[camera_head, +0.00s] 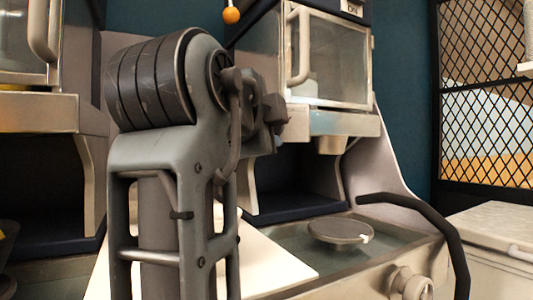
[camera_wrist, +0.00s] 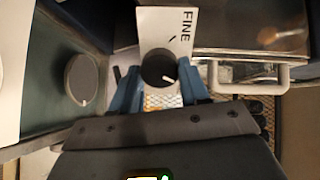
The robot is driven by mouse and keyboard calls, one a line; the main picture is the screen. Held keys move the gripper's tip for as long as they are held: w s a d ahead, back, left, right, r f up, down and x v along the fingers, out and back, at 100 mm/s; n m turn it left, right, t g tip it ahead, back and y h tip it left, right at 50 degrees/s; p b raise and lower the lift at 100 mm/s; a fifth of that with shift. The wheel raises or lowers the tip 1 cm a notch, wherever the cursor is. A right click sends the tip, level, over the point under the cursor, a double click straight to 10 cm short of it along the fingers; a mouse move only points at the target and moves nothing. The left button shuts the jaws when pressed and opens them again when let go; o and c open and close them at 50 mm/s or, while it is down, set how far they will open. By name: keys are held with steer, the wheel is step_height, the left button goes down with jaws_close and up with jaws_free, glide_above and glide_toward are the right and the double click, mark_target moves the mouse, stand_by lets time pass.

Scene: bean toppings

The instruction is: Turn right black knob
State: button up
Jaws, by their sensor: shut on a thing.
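In the wrist view, a round black knob (camera_wrist: 154,66) with a white pointer mark sits on a white panel (camera_wrist: 165,22) lettered "FINE". The pointer slants to the lower right in that view. My gripper (camera_wrist: 163,86) has its blue fingers on either side of the knob, shut on it. In the head view my own arm fills the left middle. The gripper and the knob cannot be made out there.
A glass-fronted hopper with a pale handle (camera_head: 298,45) stands behind my arm. Below it are a counter with a round grey disc (camera_head: 340,232), a curved black bar (camera_head: 430,222) and a pale round knob (camera_head: 408,284) on the front. A mesh partition (camera_head: 487,90) stands at right.

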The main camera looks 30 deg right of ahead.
steer(key=shift+f+m+b, duration=0.15)
steer(key=shift+m+b, duration=1.55)
steer(key=shift+b, duration=0.1)
steer(key=o, duration=1.1)
steer(key=shift+c, duration=0.2)
steer(key=v, duration=0.7)
steer(key=shift+s+a, duration=0.2)
steer(key=shift+s, duration=0.2)
